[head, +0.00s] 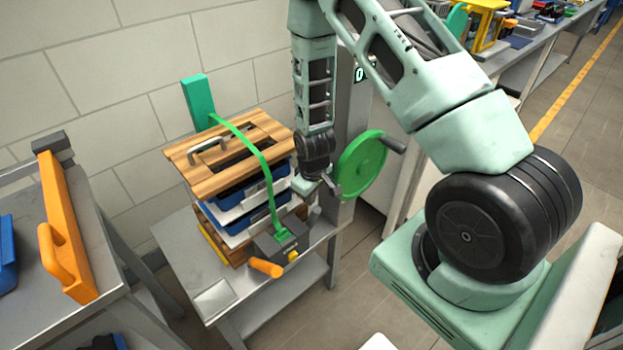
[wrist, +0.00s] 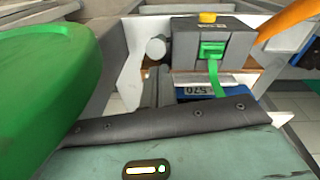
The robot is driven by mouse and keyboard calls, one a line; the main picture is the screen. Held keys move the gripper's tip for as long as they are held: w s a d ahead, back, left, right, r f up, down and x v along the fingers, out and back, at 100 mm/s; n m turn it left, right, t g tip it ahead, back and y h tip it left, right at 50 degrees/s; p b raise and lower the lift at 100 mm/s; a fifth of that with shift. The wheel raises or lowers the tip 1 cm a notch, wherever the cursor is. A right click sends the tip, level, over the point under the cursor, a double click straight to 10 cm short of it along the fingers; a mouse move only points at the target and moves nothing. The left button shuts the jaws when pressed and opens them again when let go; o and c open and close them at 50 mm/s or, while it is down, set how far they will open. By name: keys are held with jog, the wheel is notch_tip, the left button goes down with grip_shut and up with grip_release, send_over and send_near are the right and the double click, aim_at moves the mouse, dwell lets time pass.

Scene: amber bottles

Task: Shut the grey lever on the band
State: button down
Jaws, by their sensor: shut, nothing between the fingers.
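The green band (head: 262,165) runs over a wooden lid on a stack of crates, down to a grey tensioner box (head: 268,246), also seen in the wrist view (wrist: 205,48). The grey lever (head: 313,216) sticks out at the box's side away from the orange handle (head: 265,268). Its round end seems to show left of the box in the wrist view (wrist: 157,47). My gripper (head: 333,188) is shut and empty, above and to the right of the lever, apart from it. Dark fingers (wrist: 155,88) show below the lever end in the wrist view.
A green handwheel (head: 361,164) stands close to the right of my gripper and fills the left of the wrist view (wrist: 45,90). A yellow knob (head: 292,256) sits on the box. A green post (head: 198,100) rises behind the stack. The steel table's (head: 180,232) front left is mostly clear.

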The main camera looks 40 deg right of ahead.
notch_tip(320, 180, up, 16)
jog(key=s, duration=0.2)
jog(key=b, duration=1.4)
send_over(312, 220)
jog(key=w, duration=0.2)
notch_tip(312, 220, down, 11)
jog(key=shift+g, duration=0.3)
jog(key=f, duration=0.9)
jog(key=shift+w+d+f, duration=0.1)
jog(key=shift+w+f, duration=0.15)
jog(key=shift+w, duration=0.15)
jog(key=shift+s, duration=0.1)
jog(key=shift+s+f, duration=0.15)
jog(key=shift+s, duration=0.7)
